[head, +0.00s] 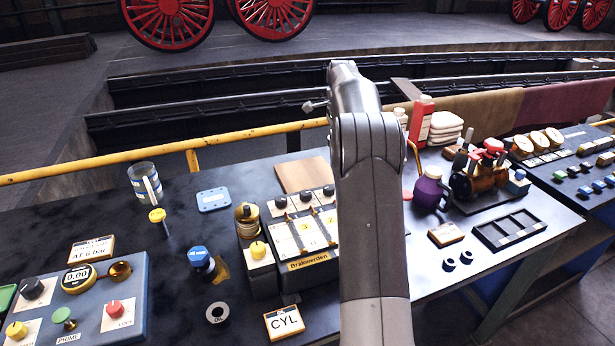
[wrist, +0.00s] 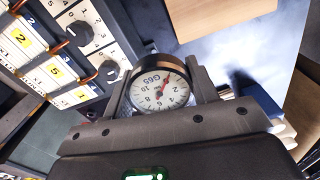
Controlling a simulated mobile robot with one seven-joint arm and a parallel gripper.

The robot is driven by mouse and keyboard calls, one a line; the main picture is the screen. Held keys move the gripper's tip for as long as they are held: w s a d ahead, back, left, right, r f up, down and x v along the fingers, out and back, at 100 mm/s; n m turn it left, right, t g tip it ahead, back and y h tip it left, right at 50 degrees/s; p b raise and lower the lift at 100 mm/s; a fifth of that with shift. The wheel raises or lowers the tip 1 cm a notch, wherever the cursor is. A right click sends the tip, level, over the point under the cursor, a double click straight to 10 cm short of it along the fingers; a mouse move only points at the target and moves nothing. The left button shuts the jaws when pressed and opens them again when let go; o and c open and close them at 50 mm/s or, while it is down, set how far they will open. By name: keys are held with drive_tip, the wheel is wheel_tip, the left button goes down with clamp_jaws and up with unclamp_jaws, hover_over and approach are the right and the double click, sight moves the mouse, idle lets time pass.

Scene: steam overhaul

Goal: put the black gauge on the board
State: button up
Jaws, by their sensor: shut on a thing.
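The black gauge (wrist: 160,92) has a black rim, a white dial with numerals and a red needle. It sits between the two fingers of my gripper (wrist: 163,88) in the wrist view, its dial facing the camera. My gripper is shut on it. In the head view my arm hides both gripper and gauge. A sloped panel (head: 303,232) with numbered plates and black knobs stands beside the arm; it also shows at the left of the wrist view (wrist: 55,50). I cannot tell for certain which thing is the board.
A flat wooden piece (head: 300,174) lies behind the panel. A glass mug (head: 145,184), a blue-capped item (head: 201,262) and a CYL sign (head: 284,322) are to the left. A purple jug (head: 429,190) and black tray (head: 508,230) are to the right. A yellow rail (head: 90,166) runs behind.

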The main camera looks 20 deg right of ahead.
wheel_tip(320, 180, down, 4)
drive_tip(key=d, duration=0.1)
hover_over(306, 186)
wheel_tip(306, 186, down, 8)
drive_tip(key=shift+s+f, duration=0.1)
drive_tip(key=shift+a+f, duration=0.1)
drive_tip(key=shift+f, duration=1.9)
drive_tip(key=shift+f, duration=0.15)
drive_tip(key=o, duration=1.1)
drive_tip(key=shift+c, duration=0.2)
